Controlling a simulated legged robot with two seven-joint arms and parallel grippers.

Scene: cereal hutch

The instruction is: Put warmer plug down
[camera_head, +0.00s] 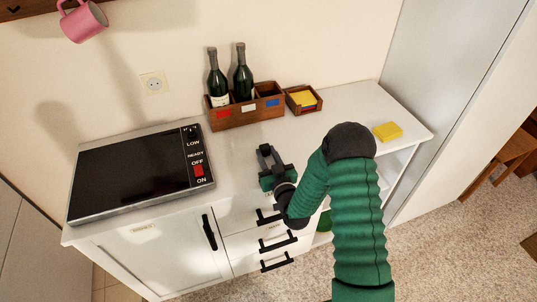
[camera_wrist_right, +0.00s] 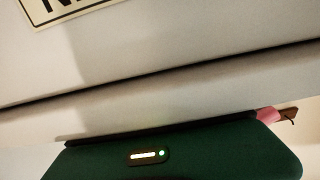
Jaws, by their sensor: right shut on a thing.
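My right gripper (camera_head: 270,158) is over the white counter, in front of the wooden bottle box and right of the warmer. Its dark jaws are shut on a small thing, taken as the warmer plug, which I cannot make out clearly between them. The warmer (camera_head: 128,172) is a flat black plate with a red switch and OFF/ON labels at its right end. In the wrist view the green gripper body (camera_wrist_right: 210,150) fills the bottom edge, and the jaws and plug are hidden. My left gripper is not in view.
A wall socket (camera_head: 154,82) is above the warmer. A wooden box (camera_head: 233,117) with two bottles and a small tray (camera_head: 303,108) stand along the wall. A yellow block (camera_head: 387,131) lies at the right. A pink mug (camera_head: 84,21) hangs upper left. Bare counter surrounds the gripper.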

